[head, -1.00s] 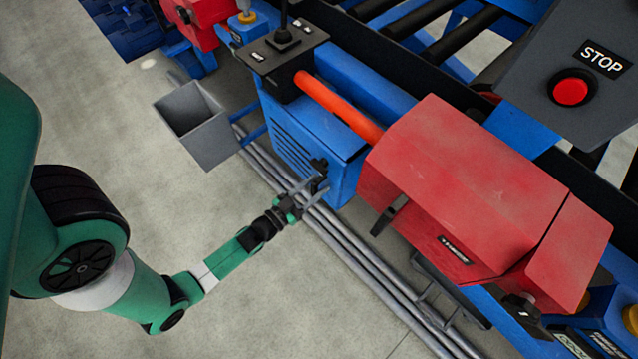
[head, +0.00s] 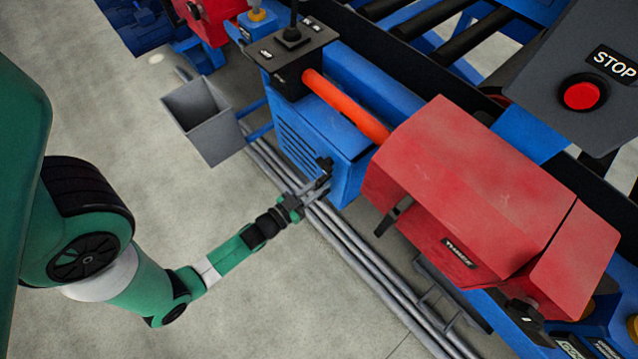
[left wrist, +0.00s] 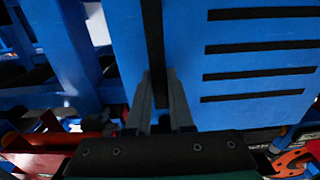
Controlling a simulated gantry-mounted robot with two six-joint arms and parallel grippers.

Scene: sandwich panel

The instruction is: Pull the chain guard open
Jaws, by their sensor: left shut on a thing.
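The blue housing with a slotted front face (head: 300,150), which looks like the chain guard, stands left of the red cover. A small black handle (head: 325,164) sits near its right front edge. My left gripper (head: 318,186) is shut on this handle. In the left wrist view the slotted blue panel (left wrist: 260,60) fills the right side, and the gripper fingers (left wrist: 160,103) are on either side of the dark handle bar (left wrist: 153,45). The fingers partly hide the handle's lower end. My right gripper is not in view.
The red cover (head: 470,190) with a black handle stands just right of the housing. A grey open bin (head: 205,125) is to the left. Grey pipes (head: 350,255) run along the floor below the housing. Open concrete floor (head: 290,300) lies in front. A red stop button (head: 582,96) is at upper right.

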